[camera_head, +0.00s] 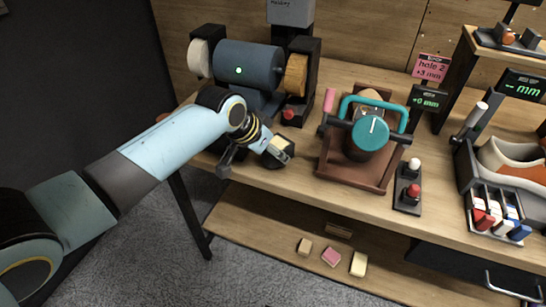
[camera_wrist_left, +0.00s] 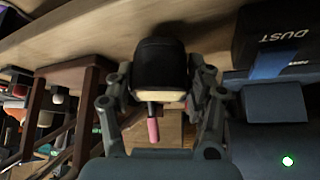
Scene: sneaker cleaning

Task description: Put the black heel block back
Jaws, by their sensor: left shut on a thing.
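My left gripper (camera_head: 262,158) is over the bench's front edge, between the grinder and the brown press. It is shut on the black heel block (camera_wrist_left: 160,62), which sits between both fingers in the left wrist view. The block is dark and rounded with a cream face; in the head view that cream face (camera_head: 280,146) points up and the dark body is partly hidden by the gripper. Whether the block touches the bench top I cannot tell. My right gripper is in neither view.
A blue grinder (camera_head: 248,64) with a pale wheel and a tan wheel stands behind the gripper. A brown press (camera_head: 352,172) with a teal handle is to the right. Several small blocks lie on the lower shelf (camera_head: 285,245). A black box marked DUST (camera_wrist_left: 272,38) is near the gripper.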

